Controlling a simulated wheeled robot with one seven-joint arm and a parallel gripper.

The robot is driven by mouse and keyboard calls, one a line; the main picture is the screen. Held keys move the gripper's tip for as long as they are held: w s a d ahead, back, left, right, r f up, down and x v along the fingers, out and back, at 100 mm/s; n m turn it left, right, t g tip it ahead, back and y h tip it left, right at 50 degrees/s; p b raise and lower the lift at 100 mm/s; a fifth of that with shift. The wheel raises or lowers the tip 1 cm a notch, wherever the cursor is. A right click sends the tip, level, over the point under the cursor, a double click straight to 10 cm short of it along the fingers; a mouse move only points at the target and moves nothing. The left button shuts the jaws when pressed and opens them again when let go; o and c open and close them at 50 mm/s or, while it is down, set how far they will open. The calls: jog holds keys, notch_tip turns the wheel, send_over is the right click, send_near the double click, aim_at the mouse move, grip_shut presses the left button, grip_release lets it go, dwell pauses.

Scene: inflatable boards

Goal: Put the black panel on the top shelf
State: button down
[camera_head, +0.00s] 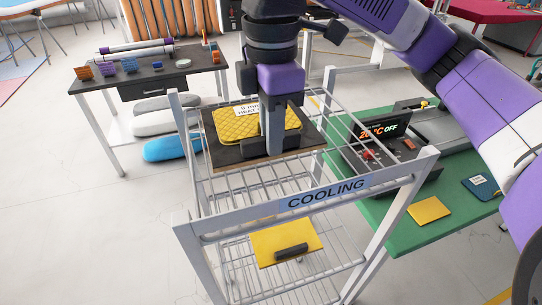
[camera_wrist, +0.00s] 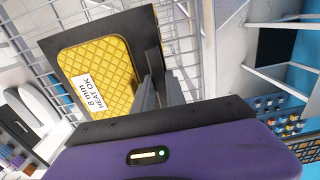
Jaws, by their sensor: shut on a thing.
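The black panel (camera_head: 225,150) is a flat dark board with a yellow quilted pad (camera_head: 240,127) on it, labelled 8 mm HEAT OK. My gripper (camera_head: 273,148) points down and is shut on the panel at its dark handle block, on the near side. The panel lies level over the top shelf (camera_head: 240,180) of the wire rack marked COOLING; I cannot tell whether it touches the wires. In the wrist view the panel (camera_wrist: 145,30) and its pad (camera_wrist: 95,70) show beside the gripper fingers (camera_wrist: 153,88), with rack wires behind.
A yellow panel with a black handle (camera_head: 272,244) sits lower in the rack. The rack's COOLING rail (camera_head: 325,193) and corner posts stand near the arm. A green table (camera_head: 430,215) with a 20°C OFF display (camera_head: 382,130) is at right; a dark bench (camera_head: 150,68) is behind left.

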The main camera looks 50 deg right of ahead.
jog(key=shift+f, duration=2.75)
jog(key=shift+f, duration=0.2)
jog(key=c, duration=1.4)
grip_release()
jog(key=shift+o, duration=0.2)
jog(key=shift+r, duration=0.1)
notch_tip(320, 180, up, 12)
jog(key=shift+r, duration=0.15)
